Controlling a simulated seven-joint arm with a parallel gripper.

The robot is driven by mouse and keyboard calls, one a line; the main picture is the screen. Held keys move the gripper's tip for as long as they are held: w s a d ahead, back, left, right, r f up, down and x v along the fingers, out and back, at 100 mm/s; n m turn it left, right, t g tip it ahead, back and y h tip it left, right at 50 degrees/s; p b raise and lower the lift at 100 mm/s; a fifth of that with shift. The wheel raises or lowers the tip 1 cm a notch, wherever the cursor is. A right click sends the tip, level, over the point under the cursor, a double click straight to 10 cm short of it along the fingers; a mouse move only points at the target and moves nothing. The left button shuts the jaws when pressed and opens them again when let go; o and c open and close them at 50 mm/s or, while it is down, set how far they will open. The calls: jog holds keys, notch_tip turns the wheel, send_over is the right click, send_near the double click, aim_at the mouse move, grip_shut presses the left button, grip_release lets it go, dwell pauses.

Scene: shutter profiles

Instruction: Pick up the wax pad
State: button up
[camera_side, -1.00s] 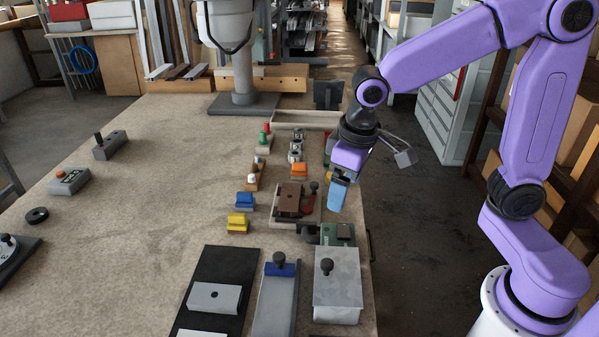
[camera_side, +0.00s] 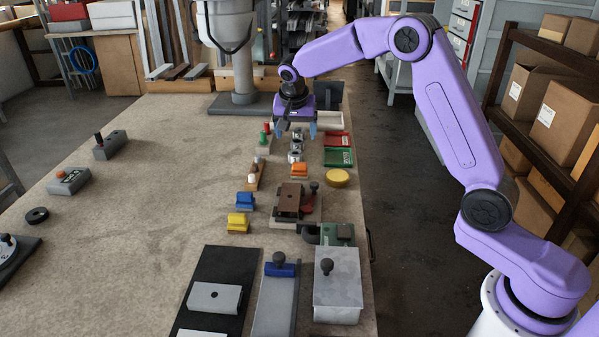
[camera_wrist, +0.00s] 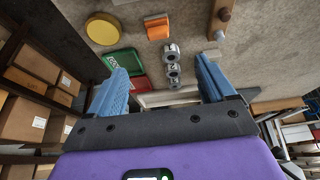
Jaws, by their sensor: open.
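A round, flat yellow disc, which looks like the wax pad (camera_side: 337,178), lies on the bench near its right edge. It shows whole at the upper left of the wrist view (camera_wrist: 103,28). My gripper (camera_side: 298,130) is open and empty above the far part of the bench, beyond the disc and a little to its left in the side view. Its two blue fingers (camera_wrist: 155,66) stand wide apart in the wrist view, with the disc outside them to the left. Nothing covers the disc.
Red (camera_side: 337,139) and green (camera_side: 338,157) trays lie just beyond the disc. Metal nut-like blocks (camera_side: 296,150) and an orange block (camera_side: 299,170) stand to its left. A brown block fixture (camera_side: 289,199) with a black knob is nearer. The left half of the bench is mostly clear.

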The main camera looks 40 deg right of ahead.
aim_at(299, 164)
jog(key=x, duration=1.2)
jog(key=shift+x, duration=2.65)
jog(key=shift+s+d, duration=0.15)
jog(key=shift+c, duration=0.3)
jog(key=c, duration=1.1)
jog(key=shift+r, duration=0.1)
